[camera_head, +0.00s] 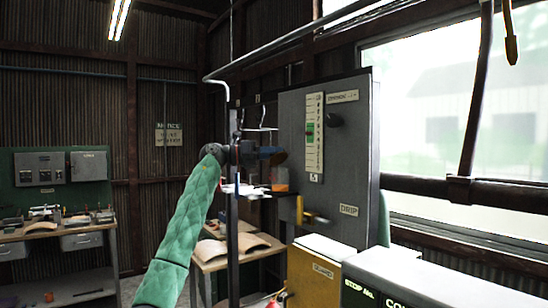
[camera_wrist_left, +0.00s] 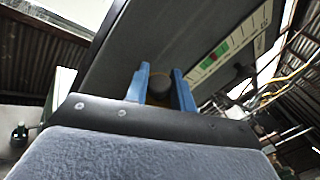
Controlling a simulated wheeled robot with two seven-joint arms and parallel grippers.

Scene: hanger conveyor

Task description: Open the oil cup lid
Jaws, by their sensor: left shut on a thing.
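The oil cup (camera_head: 279,178) shows in the head view as a small amber-orange body, in front of the left edge of a grey panel. Its dark brownish lid (camera_head: 281,159) is just above it. My left gripper (camera_head: 268,153) reaches in from the left at lid height, its fingers pointing right. In the left wrist view, its two blue fingers (camera_wrist_left: 160,88) stand on either side of a dark grey round piece (camera_wrist_left: 158,84) with a yellowish edge, which seems to be the lid. The gripper is shut on it. The contact points are partly hidden. My right gripper is not in view.
A dark upright post and hooks stand close to my gripper. A yellow box (camera_head: 315,275) is below. A workbench (camera_head: 60,232) is far left.

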